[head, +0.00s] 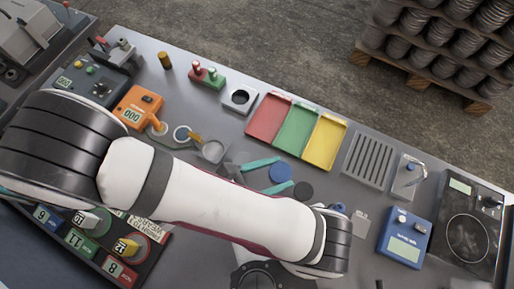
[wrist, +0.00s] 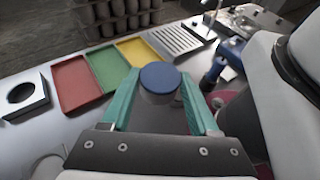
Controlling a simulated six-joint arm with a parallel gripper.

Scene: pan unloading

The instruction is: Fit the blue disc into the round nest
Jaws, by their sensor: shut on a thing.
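The blue disc (head: 280,173) is held between the teal fingers of my gripper (head: 285,170). In the wrist view the blue disc (wrist: 160,77) sits at the fingertips (wrist: 160,74), its flat top facing up. A grey round shape shows directly below it; I cannot tell whether it is part of the disc. The round nest (head: 240,97) is a pale block with a dark round hole, left of the coloured trays and apart from the gripper. In the wrist view the nest (wrist: 25,93) is at the far left and its hole looks empty.
Red (head: 268,118), green (head: 297,129) and yellow (head: 324,142) trays stand in a row beyond the gripper. A slotted rack (head: 368,160) is right of them. A red-and-green block with upright pegs (head: 207,78) stands left of the nest. A dark round piece (head: 303,191) lies near the gripper.

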